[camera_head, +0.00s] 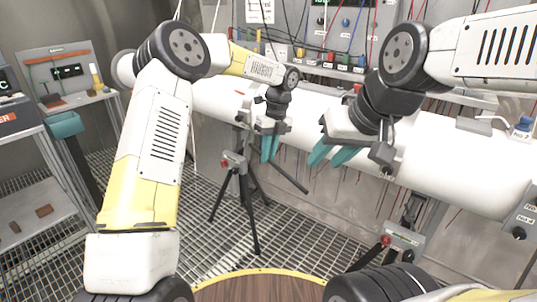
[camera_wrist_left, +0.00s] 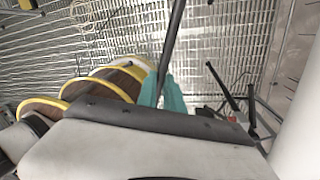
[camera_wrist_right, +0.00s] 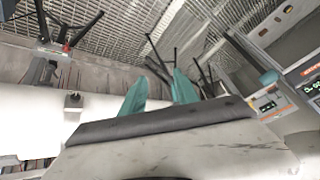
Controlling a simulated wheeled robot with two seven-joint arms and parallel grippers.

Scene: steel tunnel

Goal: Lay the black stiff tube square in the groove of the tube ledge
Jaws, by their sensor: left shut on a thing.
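My left gripper (camera_head: 270,149) points down in front of the white pipe, and its teal fingers are shut on the black tube (camera_head: 293,180). In the head view the tube slants down to the right from the fingertips. In the left wrist view the tube (camera_wrist_left: 175,35) runs up from between the fingers (camera_wrist_left: 162,92). My right gripper (camera_head: 333,156) is open and empty in front of the pipe, to the right of the left one. Its fingers stand apart in the right wrist view (camera_wrist_right: 160,90). I cannot make out the tube ledge or its groove with certainty.
The large white pipe (camera_head: 450,155) crosses behind both grippers. A tripod (camera_head: 238,190) stands below it on the grated floor. A bench with a panel (camera_head: 60,70) is at the far left, a grey shelf unit (camera_head: 40,205) nearer. Cables hang along the back wall.

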